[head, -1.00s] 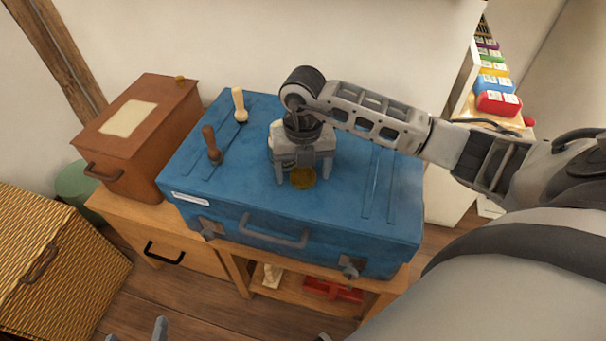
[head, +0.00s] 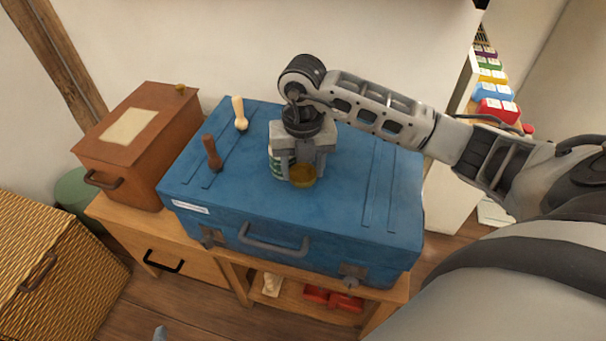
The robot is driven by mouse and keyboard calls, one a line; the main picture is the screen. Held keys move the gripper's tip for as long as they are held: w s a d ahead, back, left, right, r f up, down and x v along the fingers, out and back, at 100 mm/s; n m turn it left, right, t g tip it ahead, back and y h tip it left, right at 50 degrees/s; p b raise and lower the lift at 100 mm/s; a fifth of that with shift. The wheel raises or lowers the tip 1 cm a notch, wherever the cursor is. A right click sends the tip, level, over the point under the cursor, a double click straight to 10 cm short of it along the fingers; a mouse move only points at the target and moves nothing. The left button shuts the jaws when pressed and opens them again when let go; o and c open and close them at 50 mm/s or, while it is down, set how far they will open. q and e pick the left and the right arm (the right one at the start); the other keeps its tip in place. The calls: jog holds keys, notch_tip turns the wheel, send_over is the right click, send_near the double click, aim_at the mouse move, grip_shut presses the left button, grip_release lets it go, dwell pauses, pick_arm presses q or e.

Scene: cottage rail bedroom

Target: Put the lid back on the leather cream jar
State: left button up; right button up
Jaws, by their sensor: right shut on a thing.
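My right gripper (head: 303,172) points down over the top of the blue case and is shut on a round golden-brown lid (head: 304,179). The lid is low, close to the case top; I cannot tell whether it touches. The leather cream jar (head: 277,163), green and white, stands on the case just left of the gripper. It is mostly hidden behind the gripper, and its top cannot be seen. Only a grey tip of my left gripper (head: 160,333) shows at the bottom edge.
The blue case (head: 345,210) lies on a wooden bench (head: 195,257). Two wooden-handled tools, one brown (head: 212,152) and one pale (head: 239,113), are at its left. A brown box (head: 150,155) stands further left. The case top is clear right of the gripper.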

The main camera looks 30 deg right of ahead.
jog(key=s+a+r+p, duration=0.2)
jog(key=s+a+r, duration=0.6)
jog(key=a, duration=0.3)
jog(key=shift+s+r, duration=0.35)
jog(key=shift+r, duration=0.45)
jog(key=w+d+m, duration=0.2)
jog(key=m, duration=1.3)
jog(key=w+d+m, duration=0.2)
jog(key=w+m, duration=0.1)
jog(key=m, duration=1.2)
jog(key=shift+w+r+m, duration=0.15)
jog(key=shift+r+m, duration=0.15)
jog(key=shift+r, duration=0.05)
